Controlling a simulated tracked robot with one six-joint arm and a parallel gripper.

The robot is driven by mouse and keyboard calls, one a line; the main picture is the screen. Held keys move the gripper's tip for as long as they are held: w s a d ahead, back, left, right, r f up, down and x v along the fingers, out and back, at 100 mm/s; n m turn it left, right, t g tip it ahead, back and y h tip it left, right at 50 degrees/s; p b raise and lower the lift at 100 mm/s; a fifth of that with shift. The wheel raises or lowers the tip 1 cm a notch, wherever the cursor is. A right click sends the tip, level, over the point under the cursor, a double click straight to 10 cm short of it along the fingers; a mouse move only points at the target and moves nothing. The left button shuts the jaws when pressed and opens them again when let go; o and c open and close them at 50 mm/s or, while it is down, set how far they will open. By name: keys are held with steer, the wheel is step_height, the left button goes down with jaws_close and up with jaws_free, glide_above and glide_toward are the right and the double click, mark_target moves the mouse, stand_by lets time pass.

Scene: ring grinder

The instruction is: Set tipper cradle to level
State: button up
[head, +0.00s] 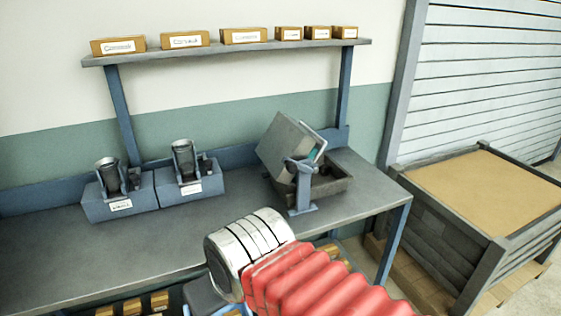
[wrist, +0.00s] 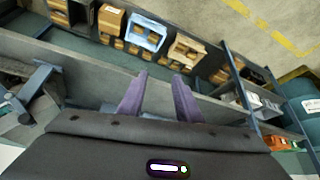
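The tipper cradle (head: 284,141) stands on the right part of the workbench in the head view. Its grey box is tilted steeply on a blue stand (head: 303,190), above a dark open tray (head: 330,181). A small teal patch shows at the box's right side. A blue-grey stand, probably the tipper's, shows at the left edge of the wrist view (wrist: 38,82). My gripper (wrist: 160,84) is open and empty in the wrist view, its two purple fingers apart over the bench's front edge. In the head view my arm hides most of it, in front of the bench.
Two blue units with dark cups, one left (head: 120,201) and one right (head: 190,181), stand on the workbench (head: 90,256). A shelf (head: 225,48) with several cartons runs above. A large crate (head: 440,208) stands right. Cartons (wrist: 110,22) fill the lower shelf. The bench's front left is clear.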

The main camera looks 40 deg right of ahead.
steer(key=shift+o, duration=0.2)
steer(key=shift+o, duration=0.8)
steer(key=shift+d, duration=0.1)
steer(key=shift+o, duration=0.6)
steer(key=shift+w+d, duration=0.25)
steer(key=shift+w, duration=0.05)
steer(key=w+d+r+n+t+h, duration=0.1)
steer(key=w+d+t+h, duration=0.2)
steer(key=w+d, duration=0.55)
steer(key=w+d+r+t+h, duration=0.15)
steer(key=w+d, duration=0.45)
steer(key=d, duration=0.6)
steer(key=s+d+f+n+t, duration=0.1)
steer(key=d+n+t, duration=0.5)
steer(key=d, duration=0.8)
steer(key=shift+s+f+t+y, duration=0.35)
steer(key=shift+s+t, duration=0.15)
steer(key=shift+t, duration=0.25)
